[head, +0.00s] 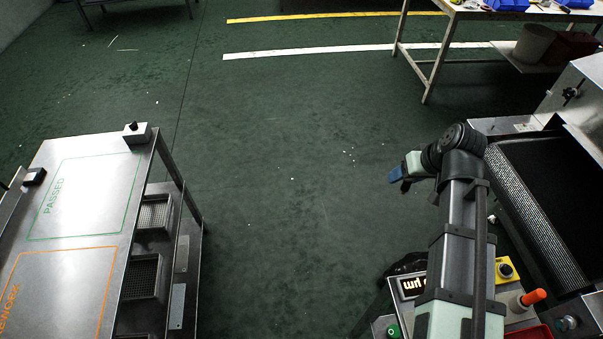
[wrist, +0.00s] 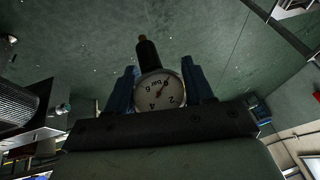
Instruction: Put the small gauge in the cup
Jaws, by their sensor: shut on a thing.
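The small gauge (wrist: 160,92) has a round white dial with dark numbers, a red needle and a dark stem with a brass-coloured tip. It sits between the two blue fingers of my gripper (wrist: 159,78) in the wrist view, with the stem pointing away from the palm. In the head view my gripper (head: 396,174) is above the open floor, left of the conveyor; the gauge cannot be made out there. I cannot pick out a cup with certainty in either view.
A steel table (head: 133,210) with PASSED and rework outlines stands at left. At right are a dark conveyor belt (head: 545,190), a control panel with a lit display (head: 411,285), an orange-ended object (head: 533,297) and a red tray (head: 530,334). Green floor lies between.

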